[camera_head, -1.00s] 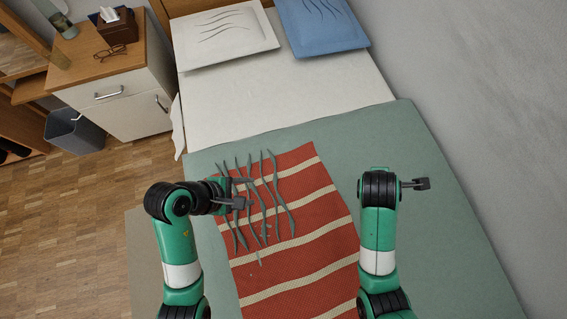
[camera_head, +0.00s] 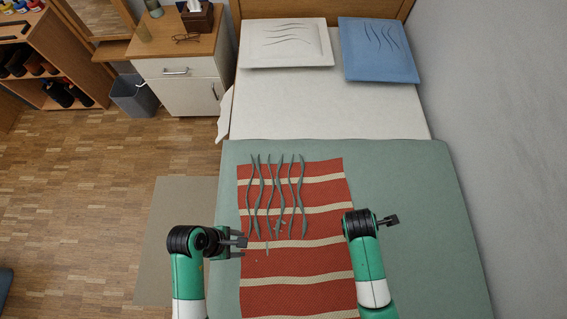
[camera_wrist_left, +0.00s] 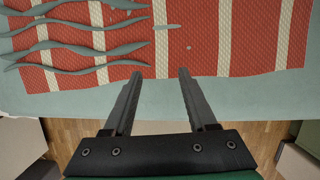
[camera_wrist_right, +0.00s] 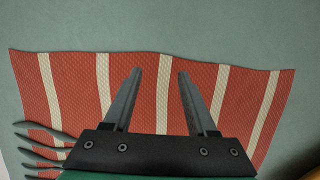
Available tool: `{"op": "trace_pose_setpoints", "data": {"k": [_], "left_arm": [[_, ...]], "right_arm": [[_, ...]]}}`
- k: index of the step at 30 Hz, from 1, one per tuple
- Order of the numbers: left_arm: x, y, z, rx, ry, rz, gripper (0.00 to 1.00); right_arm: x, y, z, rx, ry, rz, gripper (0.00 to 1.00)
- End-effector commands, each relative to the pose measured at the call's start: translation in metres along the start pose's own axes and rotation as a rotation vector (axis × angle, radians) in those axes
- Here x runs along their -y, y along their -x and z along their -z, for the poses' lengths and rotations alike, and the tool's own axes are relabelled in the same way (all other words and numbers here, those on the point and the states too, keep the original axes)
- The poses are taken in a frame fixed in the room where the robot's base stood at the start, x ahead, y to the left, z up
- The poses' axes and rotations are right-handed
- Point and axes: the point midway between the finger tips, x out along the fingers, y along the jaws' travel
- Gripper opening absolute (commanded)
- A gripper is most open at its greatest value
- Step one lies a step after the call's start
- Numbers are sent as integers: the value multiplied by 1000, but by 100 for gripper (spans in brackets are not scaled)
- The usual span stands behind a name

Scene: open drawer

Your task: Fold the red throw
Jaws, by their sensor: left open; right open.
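The red throw (camera_head: 285,265) with cream stripes lies spread out on the green bed cover. Wavy grey-green strips (camera_head: 277,195) show over its upper part. My left gripper (camera_head: 244,247) is open and empty at the throw's left edge; its fingers (camera_wrist_left: 156,72) point toward that edge in the left wrist view. My right gripper (camera_head: 394,220) is open and empty, just right of the throw's right edge in the head view. In the right wrist view the throw (camera_wrist_right: 190,90) shows behind and between the right fingers. The throw's near end runs out of the head view.
The green bed cover (camera_head: 430,240) is bare to the right of the throw. A white pillow (camera_head: 286,55) and a blue pillow (camera_head: 378,62) lie at the head of the bed. A nightstand (camera_head: 180,80) stands at the back left, and a wall borders the right.

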Motion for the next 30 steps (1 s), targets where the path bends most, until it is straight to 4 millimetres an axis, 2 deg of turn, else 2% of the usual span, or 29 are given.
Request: {"op": "trace_pose_setpoints", "data": {"k": [6,10,23,30], "left_arm": [[1,-37,12,0,2,3,57],[0,-51,16,0,0,1,57],[0,-60,19,0,0,-1,57],[0,-59,18,-1,0,0,38]], "right_arm": [[1,-37,12,0,2,5,57],[0,-51,16,-1,1,2,57],[0,-61,19,-1,0,-1,57],[0,-59,18,-1,0,0,38]]}}
